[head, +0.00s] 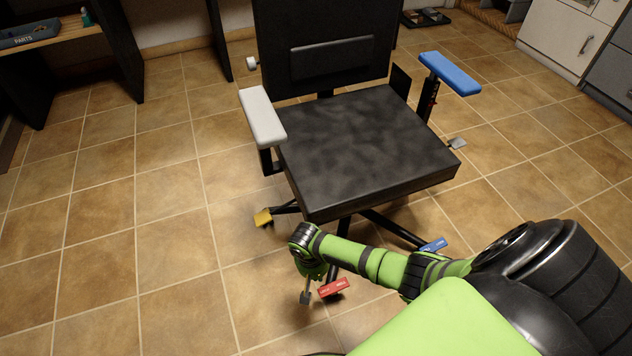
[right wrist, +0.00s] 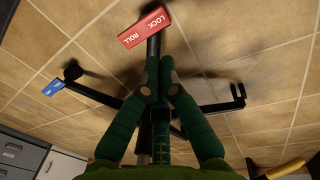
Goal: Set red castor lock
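The red castor lock (head: 333,288) is a red pedal on the office chair's near castor, low to the floor. In the right wrist view the red lock (right wrist: 145,27) reads "LOCK" and "ROLL" and lies just beyond my fingertips, apart from them. My right gripper (head: 306,297) points down beside the red lock, on its left in the head view. The red lock's tilt is hard to tell. My left gripper is not in view.
A yellow castor lock (head: 263,217) is to the left and a blue one (head: 433,245) to the right. Dark chair legs (head: 392,228) spread between them. Tiled floor at left is clear.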

